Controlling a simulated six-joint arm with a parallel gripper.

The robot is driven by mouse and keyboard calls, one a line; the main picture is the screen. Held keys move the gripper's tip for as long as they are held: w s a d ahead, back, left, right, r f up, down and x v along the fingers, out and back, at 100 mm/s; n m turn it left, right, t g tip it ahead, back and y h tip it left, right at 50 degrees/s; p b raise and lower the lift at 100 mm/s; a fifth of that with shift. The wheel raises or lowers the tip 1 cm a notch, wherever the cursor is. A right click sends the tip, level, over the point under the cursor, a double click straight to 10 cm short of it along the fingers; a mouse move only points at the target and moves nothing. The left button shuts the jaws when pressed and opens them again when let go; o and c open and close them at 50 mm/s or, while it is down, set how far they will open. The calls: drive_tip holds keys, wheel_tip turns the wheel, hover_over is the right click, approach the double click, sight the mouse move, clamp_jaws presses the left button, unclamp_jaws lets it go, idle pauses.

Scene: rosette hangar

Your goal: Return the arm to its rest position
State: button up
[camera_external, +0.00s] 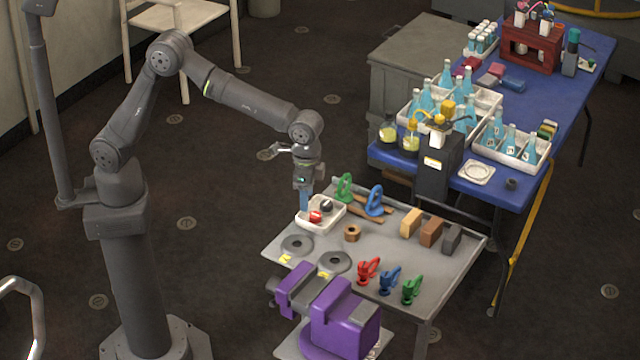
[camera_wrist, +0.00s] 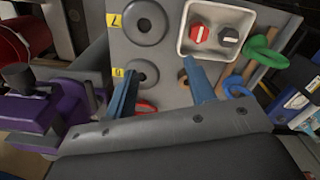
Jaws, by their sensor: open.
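My gripper (camera_external: 306,200) points down over the left part of the grey metal table (camera_external: 375,300), just above or beside a white tray (camera_external: 333,222). In the wrist view its two blue fingers (camera_wrist: 160,85) are spread apart with nothing between them. The tray also shows in the wrist view (camera_wrist: 243,62), holding a red knob (camera_wrist: 199,33) and a dark knob (camera_wrist: 229,38). My arm is bent, reaching from its column at the left across to the table.
A purple vise (camera_external: 340,312) stands at the table's front. Two grey discs (camera_external: 297,244), coloured clamps (camera_external: 368,270) and several blocks (camera_external: 431,232) lie on the table. A blue table (camera_external: 585,80) with bottles stands behind at the right. The floor between column and table is clear.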

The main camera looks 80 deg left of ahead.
drive_tip(key=w+d+f+m, duration=0.5)
drive_tip(key=d+m, duration=0.1)
drive_tip(key=d, duration=0.4)
drive_tip(key=shift+w+m, duration=0.2)
drive_tip(key=shift+m, duration=0.1)
drive_tip(key=shift+f, duration=0.1)
idle(0.9)
